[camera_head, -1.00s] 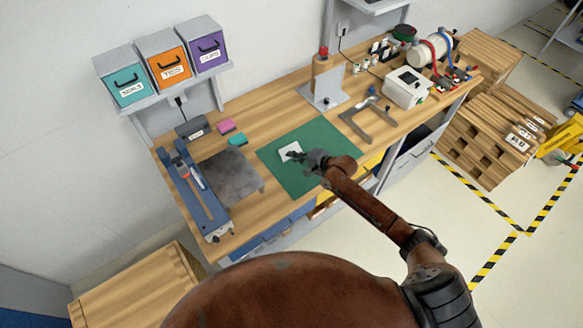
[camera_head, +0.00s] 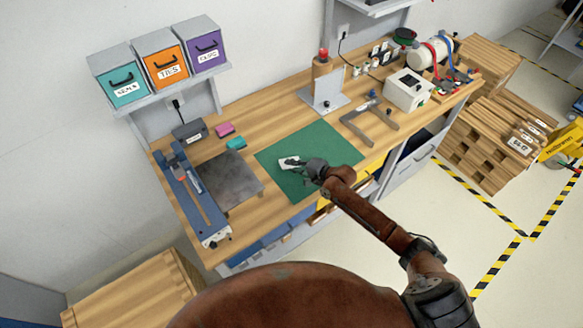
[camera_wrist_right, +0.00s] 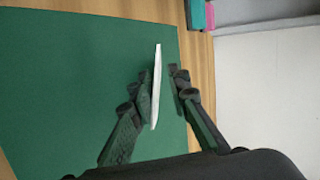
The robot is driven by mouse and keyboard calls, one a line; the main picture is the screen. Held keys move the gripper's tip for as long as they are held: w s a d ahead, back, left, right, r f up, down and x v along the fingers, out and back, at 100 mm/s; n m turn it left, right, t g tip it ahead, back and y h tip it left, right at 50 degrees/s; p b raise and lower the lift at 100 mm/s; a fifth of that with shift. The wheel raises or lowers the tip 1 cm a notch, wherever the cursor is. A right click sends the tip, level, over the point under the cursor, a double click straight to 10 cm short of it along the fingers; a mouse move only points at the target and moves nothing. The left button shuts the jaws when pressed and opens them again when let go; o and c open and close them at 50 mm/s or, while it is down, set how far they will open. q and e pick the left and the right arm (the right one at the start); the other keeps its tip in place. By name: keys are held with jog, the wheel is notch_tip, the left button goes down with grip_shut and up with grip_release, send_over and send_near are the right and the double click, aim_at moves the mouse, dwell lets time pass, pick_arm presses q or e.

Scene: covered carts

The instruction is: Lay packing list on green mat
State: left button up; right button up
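The packing list is a small white sheet (camera_head: 287,163) over the left part of the green mat (camera_head: 325,147) in the head view. In the right wrist view the sheet (camera_wrist_right: 156,88) stands edge-on between the two fingers of my right gripper (camera_wrist_right: 160,74), with the mat (camera_wrist_right: 70,75) to its left. My right gripper (camera_head: 302,164) is shut on the sheet and holds it near the mat; the exact height is unclear. The sheet is not parallel to the mat in the wrist view. My left gripper is not in view.
A grey plate (camera_head: 232,179) and a blue tool (camera_head: 192,195) lie left of the mat. Teal (camera_head: 236,143) and pink (camera_head: 225,128) blocks lie behind them. A metal stand (camera_head: 325,92), an angled bracket (camera_head: 370,122) and a white box (camera_head: 408,88) stand behind and right.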

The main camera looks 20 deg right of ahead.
jog(key=shift+s+d+r+p, duration=0.15)
jog(key=shift+d+r+p, duration=0.05)
jog(key=shift+p, duration=0.2)
jog(key=p+v, duration=0.5)
jog(key=shift+s+d+r, duration=0.2)
jog(key=shift+s+r, duration=0.05)
jog(key=shift+s+d+r+p, duration=0.3)
jog(key=shift+s+d+p, duration=0.1)
jog(key=shift+s, duration=0.25)
jog(key=shift+f, duration=0.1)
notch_tip(320, 180, up, 7)
jog(key=s+d+p, duration=0.1)
jog(key=s+p, duration=0.1)
jog(key=p, duration=0.6)
jog(key=shift+d+r, duration=0.25)
